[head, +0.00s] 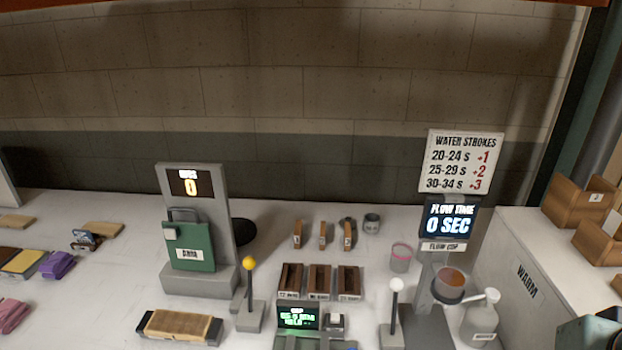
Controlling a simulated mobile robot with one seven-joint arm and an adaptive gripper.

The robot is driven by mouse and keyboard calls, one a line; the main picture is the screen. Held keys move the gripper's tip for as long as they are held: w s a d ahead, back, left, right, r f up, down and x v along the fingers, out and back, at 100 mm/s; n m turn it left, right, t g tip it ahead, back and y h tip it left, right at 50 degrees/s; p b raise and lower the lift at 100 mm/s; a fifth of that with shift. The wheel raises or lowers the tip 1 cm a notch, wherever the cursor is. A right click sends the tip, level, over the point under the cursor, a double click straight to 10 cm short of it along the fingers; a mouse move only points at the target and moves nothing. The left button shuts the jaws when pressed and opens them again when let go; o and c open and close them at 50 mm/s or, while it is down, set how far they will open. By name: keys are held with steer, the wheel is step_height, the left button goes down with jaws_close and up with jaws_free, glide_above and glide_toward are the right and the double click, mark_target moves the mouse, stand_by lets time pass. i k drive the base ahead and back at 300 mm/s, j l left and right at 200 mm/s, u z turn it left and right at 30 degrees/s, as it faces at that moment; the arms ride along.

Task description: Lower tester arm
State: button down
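A grey tester stand (224,215) with a lit display reading 0 stands at the left middle of the table. A green panel (190,247) with a white label hangs on its front. An upright lever with a yellow ball knob (249,263) stands at its right front. A second upright lever with a white knob (396,285) stands farther right, beside the flow cup stand (425,283). I cannot tell for sure which part is the tester arm. My gripper is not in view.
Between the levers are a green-lit display (297,317) and several small dark trays (320,281). A copper-coloured cup (449,283) sits on the flow stand, near a white pump bottle (481,320). A tan pad (178,326) lies at the front left. The WARM cabinet (540,270) bounds the right.

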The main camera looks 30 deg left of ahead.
mark_target(192, 250)
steer(key=u, duration=2.1)
steer(key=j, duration=1.1)
steer(key=i+j, duration=0.15)
steer(key=j, duration=0.2)
steer(key=i+j+z, duration=0.15)
steer(key=j, duration=0.25)
steer(key=i+j, duration=0.2)
steer(key=j, duration=0.15)
steer(key=i+j, duration=0.15)
steer(key=j, duration=0.2)
steer(key=i+j+z, duration=0.1)
steer(key=i, duration=0.3)
steer(key=i+j+z, duration=0.1)
steer(key=i, duration=0.35)
steer(key=k+j+z, duration=0.1)
steer(key=z, duration=0.15)
steer(key=j, duration=0.1)
